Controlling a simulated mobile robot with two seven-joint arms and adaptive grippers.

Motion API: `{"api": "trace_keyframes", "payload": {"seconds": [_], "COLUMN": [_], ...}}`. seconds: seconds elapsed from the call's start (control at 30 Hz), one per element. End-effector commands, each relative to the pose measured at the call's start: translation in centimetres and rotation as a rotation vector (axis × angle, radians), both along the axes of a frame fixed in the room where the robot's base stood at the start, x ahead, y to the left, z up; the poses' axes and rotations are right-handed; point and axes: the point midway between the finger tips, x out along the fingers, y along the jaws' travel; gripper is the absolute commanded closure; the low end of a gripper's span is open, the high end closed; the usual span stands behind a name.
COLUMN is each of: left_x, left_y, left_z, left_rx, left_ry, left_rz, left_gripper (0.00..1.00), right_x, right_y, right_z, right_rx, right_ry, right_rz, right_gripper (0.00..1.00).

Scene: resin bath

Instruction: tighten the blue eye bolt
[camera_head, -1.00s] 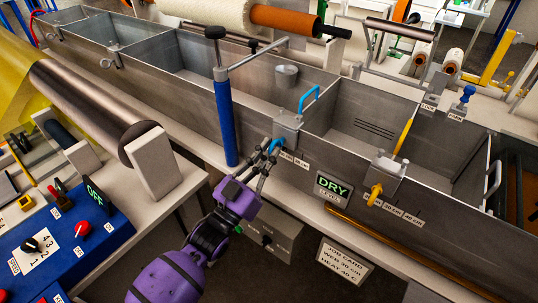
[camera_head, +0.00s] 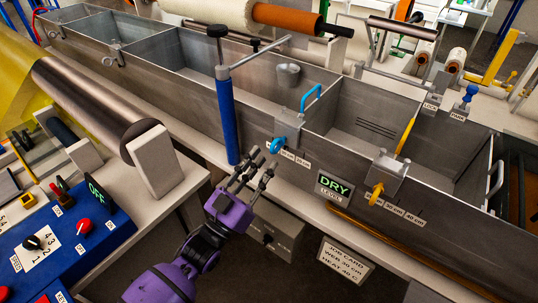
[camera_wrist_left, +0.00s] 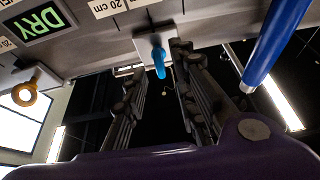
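The blue eye bolt (camera_head: 277,145) sticks out of a metal bracket (camera_head: 288,126) on the near wall of the long metal bath. In the left wrist view the blue eye bolt (camera_wrist_left: 158,62) shows edge-on, between and beyond the fingers. My left gripper (camera_head: 262,164) is purple with dark fingers. It is open and empty, just below and in front of the bolt, apart from it. My right gripper is in neither view.
A yellow eye bolt (camera_head: 376,194) sits further right on the bath wall. A blue post (camera_head: 228,122) stands close to the left of my gripper. A DRY sign (camera_head: 334,187) is to the right. A grey box (camera_head: 275,232) is below.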

Motion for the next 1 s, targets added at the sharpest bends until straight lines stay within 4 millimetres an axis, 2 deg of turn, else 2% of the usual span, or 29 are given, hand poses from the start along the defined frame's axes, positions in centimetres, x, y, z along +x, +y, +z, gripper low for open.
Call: {"api": "trace_keyframes", "payload": {"seconds": [0.2, 0.4, 0.57, 1.0], "left_x": [-3.6, -5.7, -6.2, -6.2], "left_y": [2.7, 4.2, 4.6, 4.6], "left_z": [-2.0, -2.9, -3.1, -3.2], "left_rx": [0.003, 0.003, 0.000, 0.001], "left_ry": [0.003, 0.001, -0.001, -0.001], "left_rz": [0.001, 0.001, 0.000, 0.000], "left_gripper": [0.74, 0.74, 0.74, 0.74], "right_x": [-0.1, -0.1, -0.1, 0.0], "right_y": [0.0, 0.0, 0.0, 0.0], "right_z": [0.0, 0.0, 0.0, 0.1], "right_rx": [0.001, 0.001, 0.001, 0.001], "right_ry": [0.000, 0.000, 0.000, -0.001], "right_rz": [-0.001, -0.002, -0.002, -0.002], "right_gripper": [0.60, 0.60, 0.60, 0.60]}}
